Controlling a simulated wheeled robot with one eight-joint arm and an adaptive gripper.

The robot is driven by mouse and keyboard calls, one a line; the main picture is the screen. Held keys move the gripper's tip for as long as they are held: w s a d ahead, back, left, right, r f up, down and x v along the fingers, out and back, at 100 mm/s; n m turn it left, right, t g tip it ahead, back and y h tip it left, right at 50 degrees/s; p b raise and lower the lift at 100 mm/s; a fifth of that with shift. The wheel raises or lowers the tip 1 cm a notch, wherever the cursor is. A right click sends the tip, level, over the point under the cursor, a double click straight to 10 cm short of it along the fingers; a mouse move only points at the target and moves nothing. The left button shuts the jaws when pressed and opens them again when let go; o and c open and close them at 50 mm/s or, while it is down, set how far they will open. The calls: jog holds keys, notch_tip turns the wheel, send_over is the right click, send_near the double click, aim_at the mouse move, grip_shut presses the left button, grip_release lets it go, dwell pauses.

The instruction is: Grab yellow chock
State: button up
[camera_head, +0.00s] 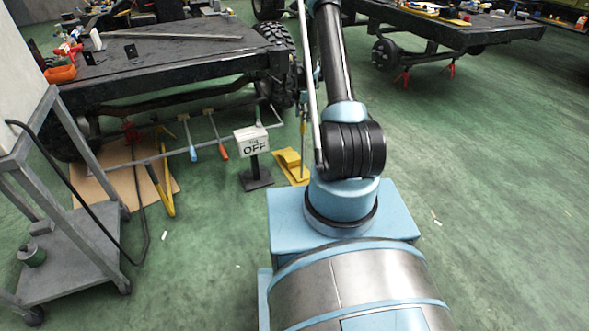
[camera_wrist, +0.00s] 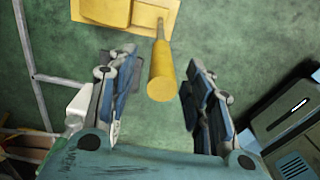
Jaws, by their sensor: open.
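The yellow chock (camera_head: 290,158) lies on the green floor in the head view, just left of my arm and right of the OFF sign; my arm partly hides it. In the wrist view the yellow chock (camera_wrist: 98,12) is cut by the top edge. Its yellow cylindrical handle (camera_wrist: 162,78) points toward my gripper (camera_wrist: 161,64). The two fingers stand wide apart, one on each side of the handle's end in this view, and none appears to touch it. I cannot tell the depth between them. In the head view my gripper is hidden behind the arm.
A white OFF sign (camera_head: 251,140) on a black stand is close left of the chock. A chassis frame (camera_head: 170,50) with wheels, a grey cart (camera_head: 75,272) and yellow-handled tools (camera_head: 160,185) lie further left. Green floor right of my arm is mostly clear.

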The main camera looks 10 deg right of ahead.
notch_tip(320, 180, down, 5)
jog(key=shift+r, duration=0.1)
jog(key=shift+s, duration=0.1)
grip_shut()
